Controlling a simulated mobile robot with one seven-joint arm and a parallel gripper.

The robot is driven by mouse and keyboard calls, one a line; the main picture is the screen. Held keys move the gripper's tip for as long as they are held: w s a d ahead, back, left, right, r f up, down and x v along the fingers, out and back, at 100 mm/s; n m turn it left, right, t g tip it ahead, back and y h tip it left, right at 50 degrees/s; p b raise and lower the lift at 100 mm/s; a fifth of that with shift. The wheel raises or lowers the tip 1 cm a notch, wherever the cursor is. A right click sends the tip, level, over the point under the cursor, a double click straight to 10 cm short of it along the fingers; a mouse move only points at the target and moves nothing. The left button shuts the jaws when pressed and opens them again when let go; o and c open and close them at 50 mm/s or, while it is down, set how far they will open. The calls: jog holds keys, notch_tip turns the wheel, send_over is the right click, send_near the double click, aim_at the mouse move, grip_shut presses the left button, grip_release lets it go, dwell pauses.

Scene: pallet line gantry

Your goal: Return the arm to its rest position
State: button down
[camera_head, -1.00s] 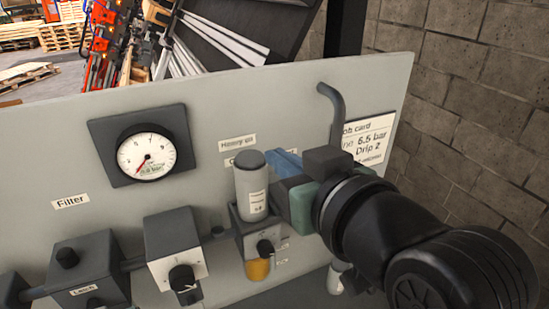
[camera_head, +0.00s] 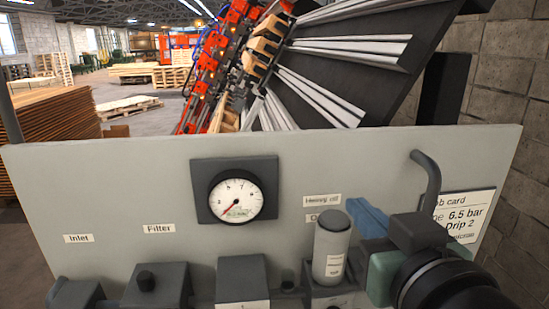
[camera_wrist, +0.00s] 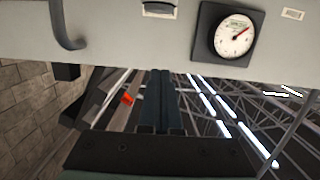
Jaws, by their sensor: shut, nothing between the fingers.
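My gripper (camera_head: 366,216) is at the lower right of the head view, in front of the grey panel (camera_head: 110,190). Its blue fingers are together with nothing between them. They appear just right of and behind the top of a grey bottle (camera_head: 331,250) with a white label. In the wrist view the dark fingers (camera_wrist: 160,98) lie side by side, pointing toward the panel, which fills the top of that upside-down picture. Most of my arm is outside the head view.
A pressure gauge (camera_head: 236,196) sits on the panel and also shows in the wrist view (camera_wrist: 234,35). A bent grey pipe (camera_head: 428,180) and a job card (camera_head: 470,215) are beside my gripper. Grey units (camera_head: 243,280) line the panel's bottom. A brick wall (camera_head: 508,90) stands right.

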jog(key=s+a+r+t+b, duration=0.2)
jog(key=a+r+t, duration=0.3)
jog(key=r, duration=0.3)
jog(key=s+a+r+t+b, duration=0.2)
jog(key=s+a+r+t, duration=0.2)
jog(key=a+r+t, duration=0.2)
notch_tip(320, 180, up, 3)
jog(key=shift+s+a+f, duration=0.1)
jog(key=shift+s+a, duration=0.3)
jog(key=shift+a, duration=0.85)
